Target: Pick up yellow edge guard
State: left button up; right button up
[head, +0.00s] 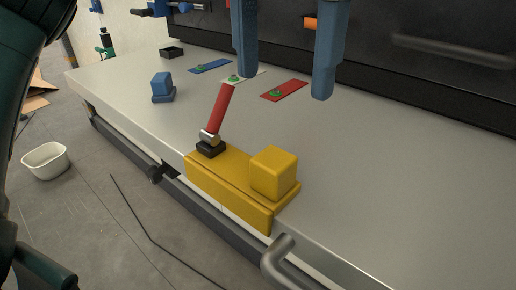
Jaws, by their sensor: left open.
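The yellow edge guard (228,188) is a long yellow piece at the front edge of the workbench, its front face hanging over the edge. A yellow cube-shaped block (273,172) sits on its right end. A red handle (221,108) with a metal collar and black base stands tilted at its left end. Two blue fingers of my left gripper (285,86) hang down from the top of the view, wide apart with nothing between them. They appear above the workbench, behind and above the guard in the picture. My right gripper is not in view.
The grey workbench (390,200) is clear to the right. Blue (210,66) and red (290,88) plates lie toward the back, near a dark wall. A small blue block (162,86) stands at left. A grey pipe handle (280,258) juts out below the front edge. A white tub (46,160) is on the floor.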

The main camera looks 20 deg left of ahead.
aim_at(272, 159)
pick_arm(q)
jog(key=f, duration=0.4)
jog(key=f+b, duration=0.1)
jog(key=f, duration=0.2)
jog(key=shift+a+f, duration=0.1)
jog(key=shift+a, duration=0.2)
jog(key=shift+w+f+p, duration=0.2)
jog(key=shift+f+p, duration=0.1)
jog(key=shift+f, duration=2.35)
jog(key=shift+c, duration=0.4)
grip_shut()
